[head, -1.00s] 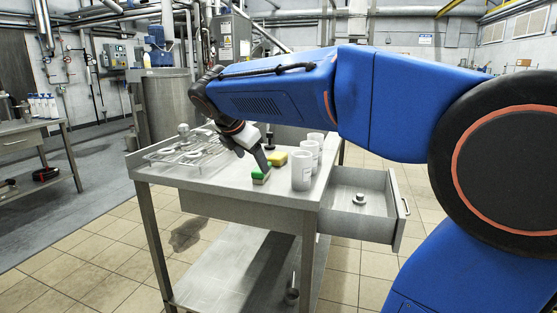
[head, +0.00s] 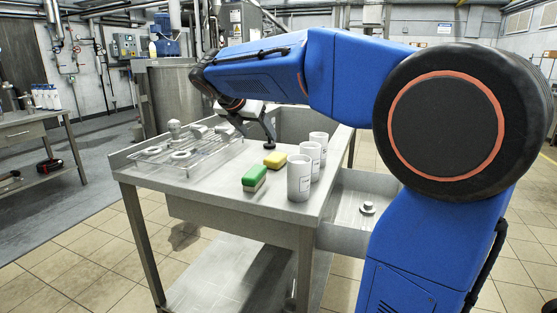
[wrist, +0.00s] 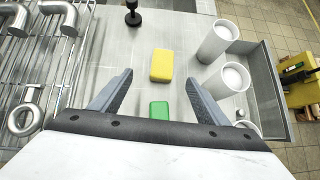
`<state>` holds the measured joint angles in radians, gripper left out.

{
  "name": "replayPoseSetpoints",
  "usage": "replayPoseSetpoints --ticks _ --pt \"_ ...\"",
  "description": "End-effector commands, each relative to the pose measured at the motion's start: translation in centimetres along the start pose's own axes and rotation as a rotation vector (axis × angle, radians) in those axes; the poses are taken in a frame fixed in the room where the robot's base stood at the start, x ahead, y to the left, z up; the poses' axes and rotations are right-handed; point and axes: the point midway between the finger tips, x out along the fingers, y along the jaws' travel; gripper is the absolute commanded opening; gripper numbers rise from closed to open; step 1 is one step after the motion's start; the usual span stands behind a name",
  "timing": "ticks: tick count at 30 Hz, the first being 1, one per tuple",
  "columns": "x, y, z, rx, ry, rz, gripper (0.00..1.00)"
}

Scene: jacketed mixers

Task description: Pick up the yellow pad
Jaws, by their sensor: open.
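The yellow pad (head: 276,160) lies flat on the steel table top, behind and right of a green-topped pad (head: 254,178). In the wrist view the yellow pad (wrist: 162,65) is near the image centre, just past my fingertips and between their lines. My gripper (wrist: 160,78) is open and empty, with its two grey fingers spread on either side. The green pad (wrist: 159,108) shows nearer, partly hidden by the gripper body. In the head view my gripper (head: 266,122) is above the table, behind the yellow pad; its fingers are hard to make out.
White cups (head: 299,178) stand in a row right of the pads. A wire rack (head: 178,150) with metal fittings lies at the left. A small black-knobbed item (wrist: 132,14) stands beyond the yellow pad. An open drawer (head: 345,205) juts out at the right.

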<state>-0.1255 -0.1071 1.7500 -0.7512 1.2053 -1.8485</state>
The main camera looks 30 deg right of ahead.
Motion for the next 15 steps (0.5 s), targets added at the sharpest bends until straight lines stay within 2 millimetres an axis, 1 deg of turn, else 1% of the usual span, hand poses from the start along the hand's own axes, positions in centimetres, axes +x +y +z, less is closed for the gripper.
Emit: replayPoseSetpoints --ticks 6,15 --pt "3.8 -0.1 -0.1 0.0 0.002 -0.004 0.69" --pt "9.0 -0.1 -0.1 0.001 0.002 -0.002 0.69"
